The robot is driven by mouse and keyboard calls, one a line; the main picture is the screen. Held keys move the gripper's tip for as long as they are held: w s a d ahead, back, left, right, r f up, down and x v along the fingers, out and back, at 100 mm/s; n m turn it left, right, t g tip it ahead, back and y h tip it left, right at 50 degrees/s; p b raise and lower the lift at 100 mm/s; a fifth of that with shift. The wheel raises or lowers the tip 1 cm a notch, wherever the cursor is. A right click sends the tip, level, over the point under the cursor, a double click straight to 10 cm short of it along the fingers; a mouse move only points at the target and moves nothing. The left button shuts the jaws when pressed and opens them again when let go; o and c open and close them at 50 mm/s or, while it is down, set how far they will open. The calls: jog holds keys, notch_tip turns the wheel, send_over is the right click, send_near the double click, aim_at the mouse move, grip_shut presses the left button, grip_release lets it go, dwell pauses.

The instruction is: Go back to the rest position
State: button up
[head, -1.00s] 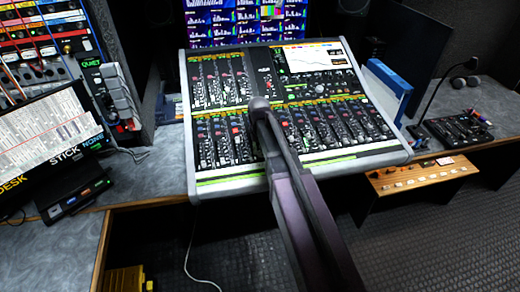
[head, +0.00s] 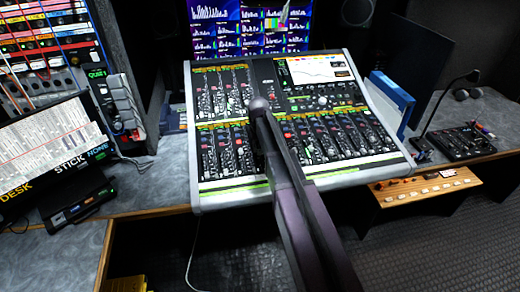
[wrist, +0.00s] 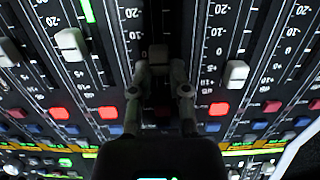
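My arm reaches over the mixing console (head: 198,190) in the head view; its own links hide the gripper there. In the wrist view my gripper (wrist: 160,72) points at the console face. Its two fingers stand apart, with the tips on either side of a grey fader cap (wrist: 158,54). I cannot tell whether the tips touch the cap. Dark panel shows between the fingers below the cap.
Other fader caps (wrist: 237,73) and lit red buttons (wrist: 219,109) surround the fingers. A tilted screen (head: 50,145) and a rack are at left. A blue binder (head: 390,103), a gooseneck microphone (head: 445,103) and a small black control unit (head: 460,139) are at right. Open floor lies in front.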

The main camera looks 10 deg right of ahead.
jog(key=o, duration=0.4)
jog(key=shift+o, duration=0.2)
jog(key=s+r+p, duration=0.2)
jog(key=s, duration=0.9)
jog(key=s+r+p, duration=0.3)
jog(key=s, duration=0.9)
jog(key=shift+s+d+r, duration=0.15)
jog(key=shift+s+d, duration=0.1)
